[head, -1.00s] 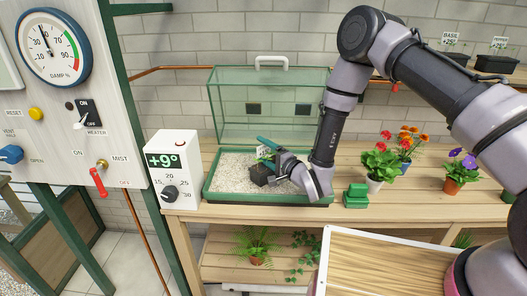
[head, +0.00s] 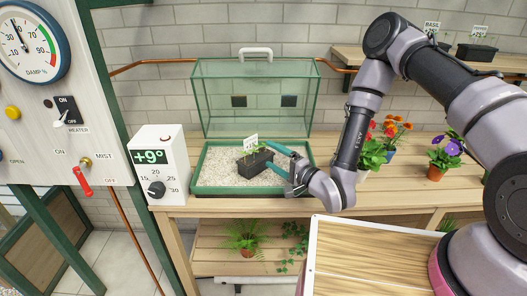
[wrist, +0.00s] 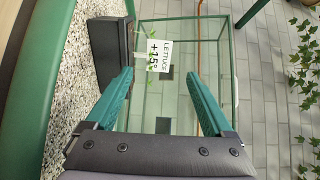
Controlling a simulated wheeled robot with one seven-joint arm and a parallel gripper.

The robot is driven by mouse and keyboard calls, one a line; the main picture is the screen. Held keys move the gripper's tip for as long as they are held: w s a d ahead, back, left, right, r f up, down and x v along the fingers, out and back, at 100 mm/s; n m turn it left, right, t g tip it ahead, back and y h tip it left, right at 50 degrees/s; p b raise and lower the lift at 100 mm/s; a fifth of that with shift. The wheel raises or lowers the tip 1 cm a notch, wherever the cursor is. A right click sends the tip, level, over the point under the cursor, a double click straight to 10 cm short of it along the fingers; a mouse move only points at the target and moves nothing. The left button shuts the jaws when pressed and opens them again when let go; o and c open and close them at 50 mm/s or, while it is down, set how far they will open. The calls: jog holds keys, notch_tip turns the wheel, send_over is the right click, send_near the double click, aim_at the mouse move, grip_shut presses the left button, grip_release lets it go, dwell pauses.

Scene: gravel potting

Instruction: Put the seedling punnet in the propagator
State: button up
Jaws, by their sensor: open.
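The seedling punnet (head: 255,163), a small black pot with seedlings and a white label, sits upright on the gravel inside the propagator's green tray (head: 203,185). In the wrist view the punnet (wrist: 110,45) is at upper left, and its label reads LETTUCE +15°. The propagator's clear cover (head: 258,95), with a white handle, stands raised behind the tray. My gripper (head: 277,157) is open and empty at the punnet's right side, over the tray's right part. In the wrist view the space between the teal fingertips (wrist: 160,75) holds no punnet; the left finger is close beside it.
A control box (head: 157,160) showing +9° stands left of the tray. Potted flowers (head: 440,160) stand on the bench at right. A shelf (head: 400,62) with labelled black punnets is at back right. A wooden-topped surface (head: 370,260) is in front.

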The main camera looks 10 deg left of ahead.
jog(key=w+d+r+n+h, duration=0.3)
jog(key=w+d+r+h, duration=0.3)
jog(key=w+d+r, duration=0.6)
jog(key=w+d+r+h, duration=0.3)
jog(key=d+r+h, duration=0.1)
jog(key=d+r, duration=0.6)
jog(key=s+d+r+h, duration=0.4)
jog(key=s+d+r, duration=0.5)
jog(key=d+r, duration=0.2)
jog(key=s+d+r+g, duration=0.1)
jog(key=s+d+r, duration=0.1)
jog(key=s, duration=0.7)
jog(key=s+d+r+g+y, duration=0.1)
jog(key=s+d+r, duration=0.1)
jog(key=s, duration=0.7)
jog(key=shift+d+r+g, duration=0.25)
jog(key=shift+r+g, duration=0.15)
jog(key=shift+r, duration=0.45)
